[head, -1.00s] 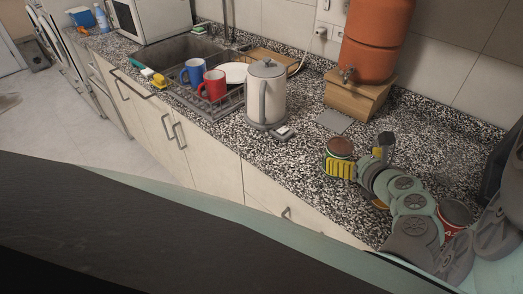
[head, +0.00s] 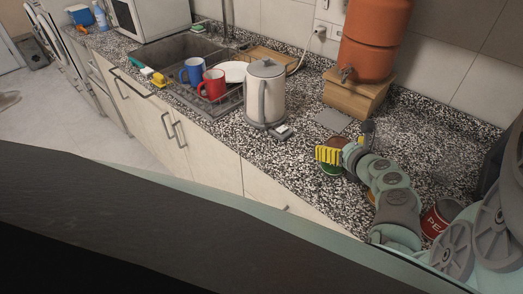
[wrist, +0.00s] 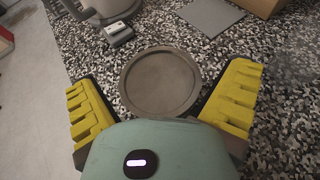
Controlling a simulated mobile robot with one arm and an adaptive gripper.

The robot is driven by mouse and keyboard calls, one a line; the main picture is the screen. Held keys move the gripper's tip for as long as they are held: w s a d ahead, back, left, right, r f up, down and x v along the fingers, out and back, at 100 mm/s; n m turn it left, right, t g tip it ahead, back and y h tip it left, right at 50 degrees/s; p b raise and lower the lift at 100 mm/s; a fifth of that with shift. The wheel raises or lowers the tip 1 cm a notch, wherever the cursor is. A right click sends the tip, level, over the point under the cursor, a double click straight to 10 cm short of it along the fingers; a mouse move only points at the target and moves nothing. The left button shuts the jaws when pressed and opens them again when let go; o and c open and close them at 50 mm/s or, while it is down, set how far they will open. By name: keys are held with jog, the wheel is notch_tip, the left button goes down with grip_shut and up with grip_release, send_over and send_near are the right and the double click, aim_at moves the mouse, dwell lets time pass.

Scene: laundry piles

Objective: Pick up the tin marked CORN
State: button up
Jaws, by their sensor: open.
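A tin (head: 331,171) stands on the speckled counter, mostly hidden by my gripper in the head view; a bit of green label and a brown top show. In the wrist view its round grey-brown top (wrist: 160,82) lies between the two yellow fingers of my open gripper (wrist: 163,88), with space on both sides. In the head view my gripper (head: 333,154) is over this tin. I cannot read its label. A red tin (head: 436,220) with letters like "PE" stands at the right, partly behind my arm.
A kettle (head: 265,92) stands left of the gripper, with a small grey and white item (head: 283,131) by its base. A grey square plate (head: 333,120) and a wooden stand (head: 357,92) with an orange vessel (head: 376,40) are behind. Mugs sit by the sink.

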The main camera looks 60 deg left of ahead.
jog(key=c, duration=1.3)
jog(key=shift+o, duration=0.2)
jog(key=shift+r, duration=0.2)
